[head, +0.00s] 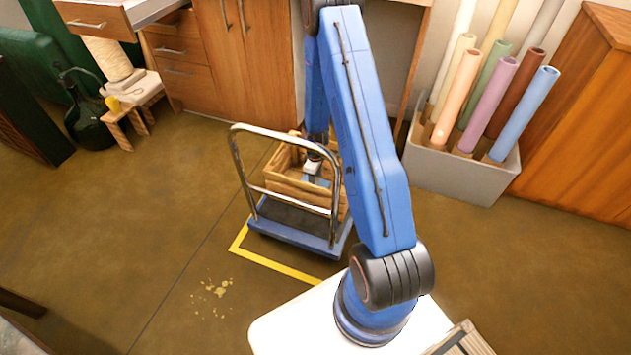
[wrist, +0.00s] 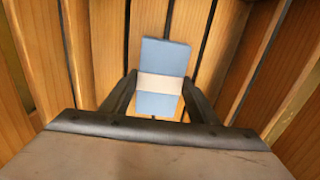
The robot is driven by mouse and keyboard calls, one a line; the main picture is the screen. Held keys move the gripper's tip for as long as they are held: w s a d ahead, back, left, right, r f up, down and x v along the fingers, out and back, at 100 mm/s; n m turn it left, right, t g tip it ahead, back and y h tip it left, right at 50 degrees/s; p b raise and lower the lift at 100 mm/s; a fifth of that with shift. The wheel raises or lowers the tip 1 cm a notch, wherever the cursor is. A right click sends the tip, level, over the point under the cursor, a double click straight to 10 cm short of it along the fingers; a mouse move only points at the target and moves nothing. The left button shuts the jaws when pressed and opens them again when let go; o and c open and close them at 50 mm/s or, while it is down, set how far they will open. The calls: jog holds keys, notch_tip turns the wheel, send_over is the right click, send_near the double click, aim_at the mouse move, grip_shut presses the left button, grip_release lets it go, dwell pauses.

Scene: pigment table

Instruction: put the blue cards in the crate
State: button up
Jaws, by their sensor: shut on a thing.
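The wooden crate (head: 283,186) stands on the blue platform trolley on the floor. My gripper (wrist: 158,95) is inside the crate, seen from above in the wrist view between slatted wooden walls. It is shut on the blue cards (wrist: 163,55), a light blue pack with a pale band around its middle. The pack is between the two dark fingers, over the slatted crate floor (wrist: 102,45). I cannot tell whether it touches the floor. In the head view my arm comes down into the crate from above and partly hides it.
The trolley (head: 290,234) has a tall metal handle (head: 240,165) in front of the crate. Yellow tape (head: 285,268) marks the floor around it. A grey bin (head: 455,175) of coloured rolls stands to the right. Wooden cabinets (head: 255,60) stand behind. The floor at left is mostly clear.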

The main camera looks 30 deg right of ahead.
jog(key=shift+f, duration=0.15)
jog(key=o, duration=1.3)
notch_tip(320, 180, up, 12)
jog(key=shift+r, duration=0.2)
